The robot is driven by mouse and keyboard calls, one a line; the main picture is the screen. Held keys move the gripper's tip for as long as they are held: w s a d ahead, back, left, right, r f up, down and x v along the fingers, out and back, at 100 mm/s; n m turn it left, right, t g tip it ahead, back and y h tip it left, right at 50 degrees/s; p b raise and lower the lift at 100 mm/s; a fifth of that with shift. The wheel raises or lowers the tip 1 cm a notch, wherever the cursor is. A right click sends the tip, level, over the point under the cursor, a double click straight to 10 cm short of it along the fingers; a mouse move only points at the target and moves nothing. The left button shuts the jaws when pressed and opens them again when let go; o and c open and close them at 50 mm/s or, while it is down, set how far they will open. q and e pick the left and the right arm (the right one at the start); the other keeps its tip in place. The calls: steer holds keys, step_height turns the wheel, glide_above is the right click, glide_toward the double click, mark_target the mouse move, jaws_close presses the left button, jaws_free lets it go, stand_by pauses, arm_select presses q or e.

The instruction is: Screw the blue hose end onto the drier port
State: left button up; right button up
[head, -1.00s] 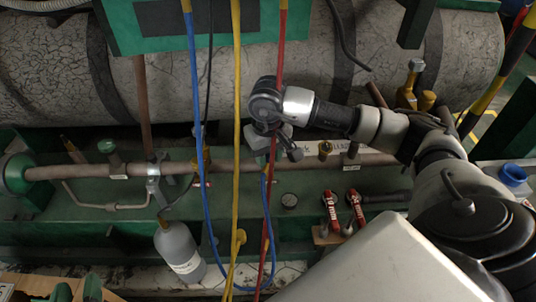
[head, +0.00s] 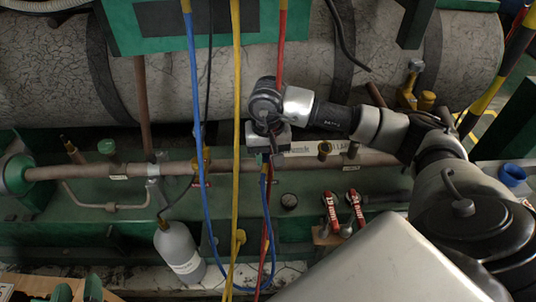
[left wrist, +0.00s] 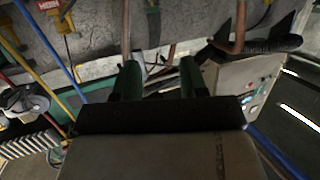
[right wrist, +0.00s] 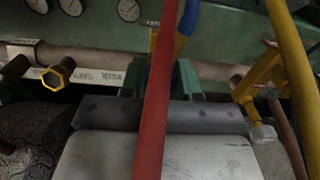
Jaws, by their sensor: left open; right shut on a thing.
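The blue hose (head: 197,90) hangs down in the head view, loops low and rises to my right gripper (head: 266,158). My right gripper is shut on the blue hose end, just in front of the copper pipe. In the right wrist view the blue hose (right wrist: 187,22) shows at the green fingers (right wrist: 158,82), but the red hose hides the grip itself. A brass hex port (head: 325,148) stands on the pipe right of the gripper; it also shows in the right wrist view (right wrist: 54,77). I cannot read which port is the drier's. My left gripper (head: 77,292) is open and empty, low at left.
The yellow hose (head: 236,100) and red hose (head: 281,45) hang close around my right gripper. A brass valve (head: 202,160) sits on the pipe to its left. A grey bottle (head: 180,250) stands below.

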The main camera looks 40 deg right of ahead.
steer(key=shift+s+f, duration=0.1)
steer(key=shift+f, duration=0.05)
steer(key=m, duration=0.2)
steer(key=shift+m, duration=0.3)
steer(key=o, duration=0.5)
steer(key=shift+m, duration=0.3)
steer(key=shift+c, duration=0.2)
steer(key=o, duration=0.5)
